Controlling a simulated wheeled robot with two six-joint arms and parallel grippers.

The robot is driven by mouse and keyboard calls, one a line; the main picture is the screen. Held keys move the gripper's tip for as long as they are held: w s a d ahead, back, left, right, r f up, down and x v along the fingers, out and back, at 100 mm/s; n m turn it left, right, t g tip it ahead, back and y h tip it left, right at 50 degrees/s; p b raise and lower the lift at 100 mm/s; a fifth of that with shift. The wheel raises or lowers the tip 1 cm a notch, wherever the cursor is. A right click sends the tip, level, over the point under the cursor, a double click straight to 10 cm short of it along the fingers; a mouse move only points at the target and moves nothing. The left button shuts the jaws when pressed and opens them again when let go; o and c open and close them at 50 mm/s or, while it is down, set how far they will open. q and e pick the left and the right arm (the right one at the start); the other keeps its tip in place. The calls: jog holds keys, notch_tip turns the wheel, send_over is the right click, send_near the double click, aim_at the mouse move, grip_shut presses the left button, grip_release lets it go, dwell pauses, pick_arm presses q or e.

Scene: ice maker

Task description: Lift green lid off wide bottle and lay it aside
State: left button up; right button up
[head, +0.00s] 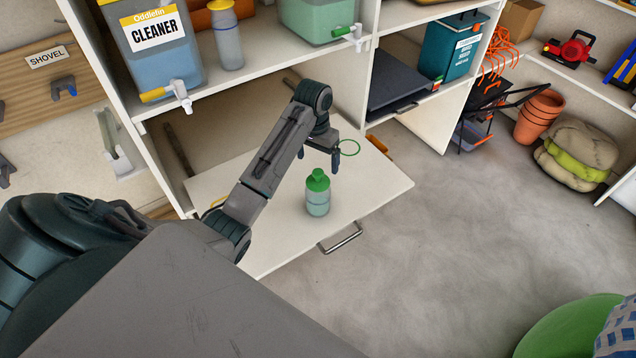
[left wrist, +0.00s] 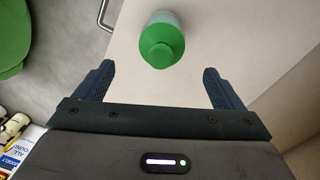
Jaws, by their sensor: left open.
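The wide bottle (head: 318,199) stands upright on a white pull-out surface in the head view, with its green lid (head: 317,180) on top. In the left wrist view the green lid (left wrist: 161,45) shows from above, between and beyond the fingertips, with a bit of the pale bottle (left wrist: 165,17) behind it. My left gripper (head: 334,157) is open and empty, above and behind the bottle in the head view. Its two fingers also show in the left wrist view (left wrist: 157,80), apart from the lid. My right gripper is not in view.
The white surface (head: 375,190) has a metal handle (head: 340,238) at its front edge and free room around the bottle. Shelves with a cleaner container (head: 155,45) rise behind. Open floor lies to the right.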

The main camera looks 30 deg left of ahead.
aim_at(317, 171)
pick_arm(q)
notch_tip(317, 171, down, 2)
jog(key=shift+f+p, duration=0.25)
jog(key=shift+p, duration=0.05)
notch_tip(317, 171, down, 4)
jog(key=shift+d+f+p, duration=0.1)
jog(key=shift+f+p, duration=0.05)
jog(key=shift+p, duration=0.6)
jog(key=shift+f, duration=0.55)
jog(key=c, duration=1.1)
